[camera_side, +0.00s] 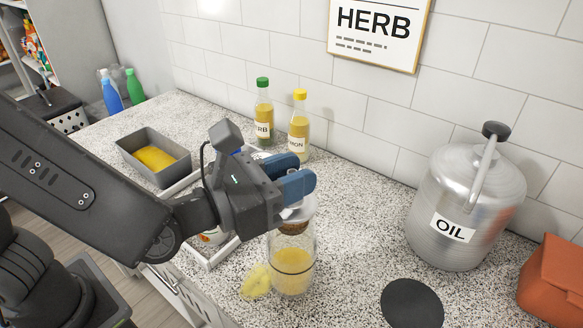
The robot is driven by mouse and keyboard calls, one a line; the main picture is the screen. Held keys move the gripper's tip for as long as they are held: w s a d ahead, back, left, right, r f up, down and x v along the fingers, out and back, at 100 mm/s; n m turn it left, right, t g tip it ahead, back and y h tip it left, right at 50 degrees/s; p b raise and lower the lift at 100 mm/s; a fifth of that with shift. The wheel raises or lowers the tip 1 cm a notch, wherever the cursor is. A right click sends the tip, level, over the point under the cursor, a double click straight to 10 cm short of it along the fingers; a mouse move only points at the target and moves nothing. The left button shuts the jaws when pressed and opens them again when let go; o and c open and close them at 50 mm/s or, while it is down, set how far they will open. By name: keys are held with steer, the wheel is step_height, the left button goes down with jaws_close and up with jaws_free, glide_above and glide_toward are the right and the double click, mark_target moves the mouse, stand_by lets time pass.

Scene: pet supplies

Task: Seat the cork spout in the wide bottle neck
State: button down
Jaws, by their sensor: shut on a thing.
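A wide clear glass bottle (307,262) with yellow liquid and a dark ring around it stands upright on the speckled counter, below my gripper. The cork spout (293,228) has a brown cork and a pale metallic upper part. It is at the bottle's mouth, under my blue fingers. My gripper (297,186) is shut on the spout's upper part, which the fingers partly hide. The cork lines up with the neck, but I cannot tell how deep it sits.
A large metal OIL can (468,205) stands at right, near a dark round disc (412,304) and an orange-brown box (553,279). Two labelled bottles, green-capped (264,112) and yellow-capped (299,125), stand behind. A white tray (222,255) and grey pan (180,171) lie left.

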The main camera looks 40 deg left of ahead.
steer(key=shift+f, duration=1.3)
steer(key=c, duration=0.7)
jaws_free()
steer(key=shift+c, duration=0.2)
